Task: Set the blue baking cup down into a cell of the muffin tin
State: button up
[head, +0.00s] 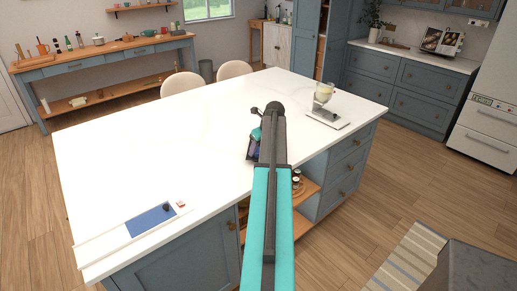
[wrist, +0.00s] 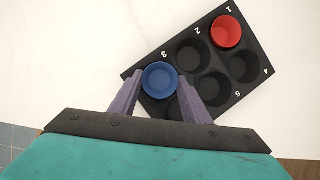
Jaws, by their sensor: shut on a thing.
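The blue baking cup (wrist: 160,79) is between the two fingers of my gripper (wrist: 158,92), which is shut on it. In the wrist view it covers the cell marked 3 of the black muffin tin (wrist: 172,62); I cannot tell whether it hangs above that cell or sits in it. A red baking cup (wrist: 227,31) is in the cell marked 1. The cells by 2, 4 and 5 look empty. The last cell, near the right finger, is partly hidden. In the head view my arm hides most of the tin.
The white island top (head: 150,130) is broad and mostly clear. A kitchen scale (head: 325,108) with a jar stands at its right. A blue pad (head: 150,219) on a white board lies at the front left. Two chairs (head: 182,84) stand behind the island.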

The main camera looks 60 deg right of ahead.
jog(key=shift+s+a+f, duration=0.1)
jog(key=shift+a+f, duration=0.05)
jog(key=shift+f, duration=0.25)
jog(key=shift+s+a+f, duration=0.1)
jog(key=shift+a+f, duration=0.05)
jog(key=shift+f, duration=0.25)
jog(key=o, duration=1.1)
jog(key=shift+r, duration=0.15)
jog(key=d+b+v, duration=0.1)
jog(key=b+v, duration=0.2)
jog(key=v, duration=1.1)
jog(key=shift+w+r, duration=0.25)
jog(key=shift+r, duration=0.35)
jog(key=shift+a, duration=0.1)
